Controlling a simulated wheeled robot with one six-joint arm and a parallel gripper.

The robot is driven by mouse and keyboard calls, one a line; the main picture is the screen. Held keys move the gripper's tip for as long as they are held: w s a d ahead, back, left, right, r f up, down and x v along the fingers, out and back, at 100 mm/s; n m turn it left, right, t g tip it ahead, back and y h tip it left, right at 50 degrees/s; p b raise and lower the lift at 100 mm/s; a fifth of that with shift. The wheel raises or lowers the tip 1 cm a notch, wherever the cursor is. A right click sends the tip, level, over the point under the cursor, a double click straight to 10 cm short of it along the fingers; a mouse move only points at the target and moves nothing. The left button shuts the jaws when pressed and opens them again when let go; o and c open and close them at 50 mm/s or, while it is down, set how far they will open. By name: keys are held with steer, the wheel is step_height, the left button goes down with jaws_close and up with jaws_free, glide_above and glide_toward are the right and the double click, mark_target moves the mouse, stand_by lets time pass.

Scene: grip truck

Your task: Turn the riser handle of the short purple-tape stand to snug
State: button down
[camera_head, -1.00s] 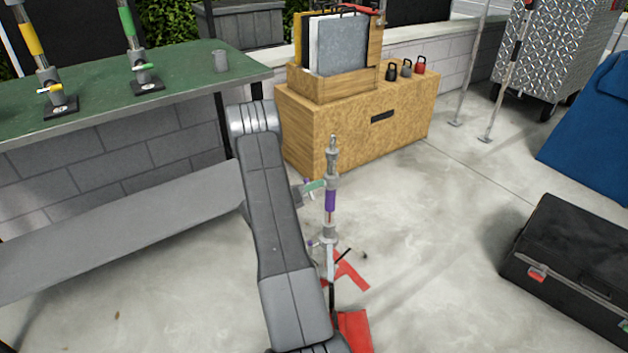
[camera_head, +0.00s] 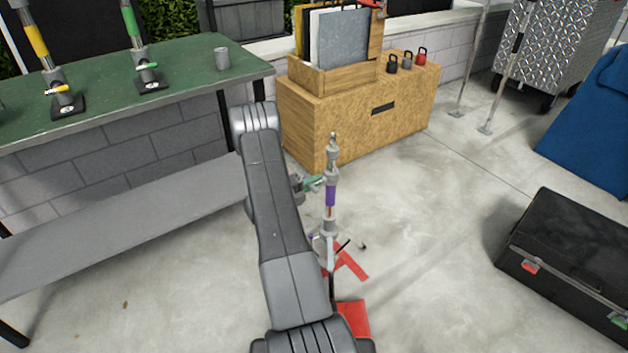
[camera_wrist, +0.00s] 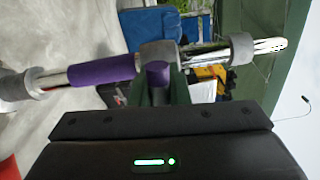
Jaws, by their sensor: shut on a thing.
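The short purple-tape stand (camera_head: 330,194) stands upright on the concrete, right of my arm, with a purple band on its silver column. In the wrist view the purple band (camera_wrist: 103,70) lies sideways, with a grey collar beside it. My gripper (camera_head: 314,182) is at that collar, above the band. Its green fingers, also in the wrist view (camera_wrist: 160,92), are shut on the purple-ended riser handle (camera_wrist: 157,74). The fingers hide most of the handle, and I cannot tell how tight it is.
Red pieces (camera_head: 351,262) lie around the stand's foot. A green table (camera_head: 180,85) with yellow- and green-taped stands is at left. A wooden cabinet (camera_head: 350,120) stands behind, and a black case (camera_head: 570,265) at right. Floor between stand and case is clear.

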steer(key=shift+n, duration=0.6)
steer(key=c, duration=1.4)
jaws_free()
steer(key=p+v, duration=0.1)
steer(key=v, duration=1.2)
steer(key=shift+s+a, duration=0.25)
steer(key=shift+a, duration=0.1)
steer(key=shift+d, duration=0.1)
